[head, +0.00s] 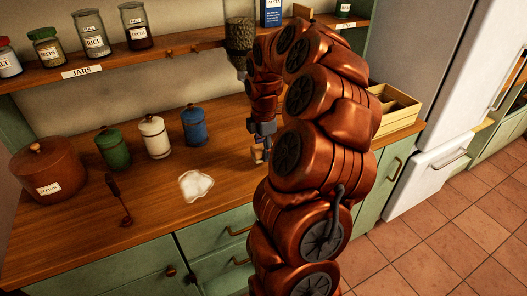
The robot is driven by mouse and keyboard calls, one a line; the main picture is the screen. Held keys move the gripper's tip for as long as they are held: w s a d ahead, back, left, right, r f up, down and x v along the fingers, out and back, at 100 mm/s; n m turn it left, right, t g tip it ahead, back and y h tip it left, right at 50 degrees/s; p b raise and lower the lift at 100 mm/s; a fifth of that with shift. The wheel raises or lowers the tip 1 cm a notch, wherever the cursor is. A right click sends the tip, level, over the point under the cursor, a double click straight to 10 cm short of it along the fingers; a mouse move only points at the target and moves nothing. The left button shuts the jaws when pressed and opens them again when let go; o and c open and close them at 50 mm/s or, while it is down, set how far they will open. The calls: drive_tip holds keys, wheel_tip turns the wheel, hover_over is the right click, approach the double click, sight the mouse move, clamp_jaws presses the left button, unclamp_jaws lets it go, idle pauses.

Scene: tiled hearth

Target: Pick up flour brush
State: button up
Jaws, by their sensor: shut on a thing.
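My copper arm reaches over the wooden counter, and my gripper (262,138) points down near its right part. It is shut on what seems to be the flour brush (258,154), a small pale tan piece showing just below the fingers. Most of it is hidden by the gripper and arm. I cannot tell whether it touches the counter. A patch of white flour (196,185) lies on the counter to the left of my gripper.
Green (113,147), white (154,137) and blue (194,126) canisters stand behind the flour patch. A brown flour pot (48,170) and a dark spoon (119,203) are at left. A wooden crate (397,110) stands right of my arm. A jar shelf (110,62) hangs above.

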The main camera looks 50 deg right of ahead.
drive_tip(key=s+a+r+b, duration=0.1)
drive_tip(key=s+a+b, duration=0.2)
drive_tip(key=s+a, duration=0.7)
drive_tip(key=shift+s+a+r, duration=0.15)
drive_tip(key=shift+s+a, duration=0.15)
idle(0.4)
